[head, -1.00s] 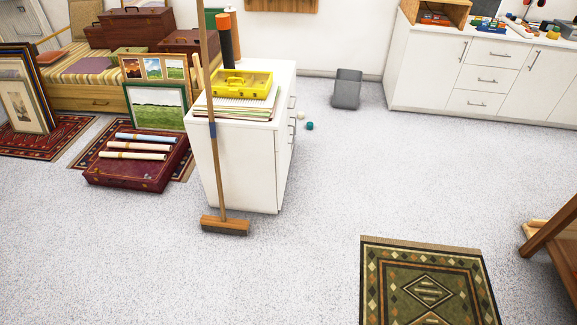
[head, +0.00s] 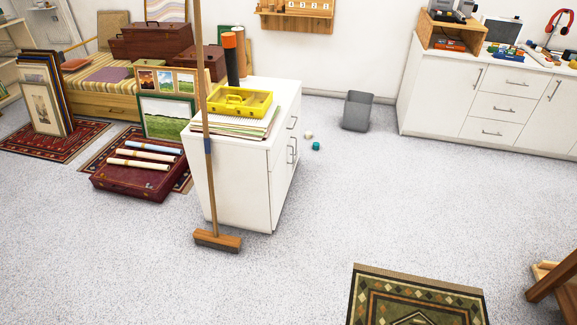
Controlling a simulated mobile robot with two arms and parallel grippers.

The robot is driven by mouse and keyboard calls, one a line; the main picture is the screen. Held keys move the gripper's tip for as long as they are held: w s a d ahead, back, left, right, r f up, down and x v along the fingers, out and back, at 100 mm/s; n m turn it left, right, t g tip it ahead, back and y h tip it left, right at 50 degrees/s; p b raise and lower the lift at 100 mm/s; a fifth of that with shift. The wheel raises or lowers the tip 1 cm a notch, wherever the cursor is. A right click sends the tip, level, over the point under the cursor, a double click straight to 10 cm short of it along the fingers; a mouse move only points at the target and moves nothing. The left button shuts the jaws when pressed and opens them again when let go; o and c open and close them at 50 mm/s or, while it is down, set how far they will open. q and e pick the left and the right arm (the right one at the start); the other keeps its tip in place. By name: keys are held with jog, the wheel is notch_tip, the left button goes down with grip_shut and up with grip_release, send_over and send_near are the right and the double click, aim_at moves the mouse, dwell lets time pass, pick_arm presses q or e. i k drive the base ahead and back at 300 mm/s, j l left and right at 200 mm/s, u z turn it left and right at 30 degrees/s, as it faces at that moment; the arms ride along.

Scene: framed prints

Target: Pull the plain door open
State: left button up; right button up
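A white cabinet (head: 232,185) stands in the middle of the floor. Its handled front faces right and shows at a steep angle, with a handle (head: 292,123) near the top and upright handles (head: 293,150) below it. A white counter (head: 430,92) along the back wall has a door with a handle (head: 477,78) left of its drawers and another door (head: 543,110) to their right. All these doors look shut. I cannot tell which one is the plain door. Neither of my grippers is in view.
A broom (head: 209,150) leans upright against the cabinet's near side. A yellow case (head: 242,101) lies on top. A maroon case (head: 130,182) with rolls sits left. A grey bin (head: 357,110), small balls (head: 316,146) and a green rug (head: 420,290) lie right. The floor between is clear.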

aim_at(279, 178)
jog(key=i+l, duration=0.75)
jog(key=i+l+u, duration=0.15)
jog(key=i+l, duration=0.6)
jog(key=l, duration=0.1)
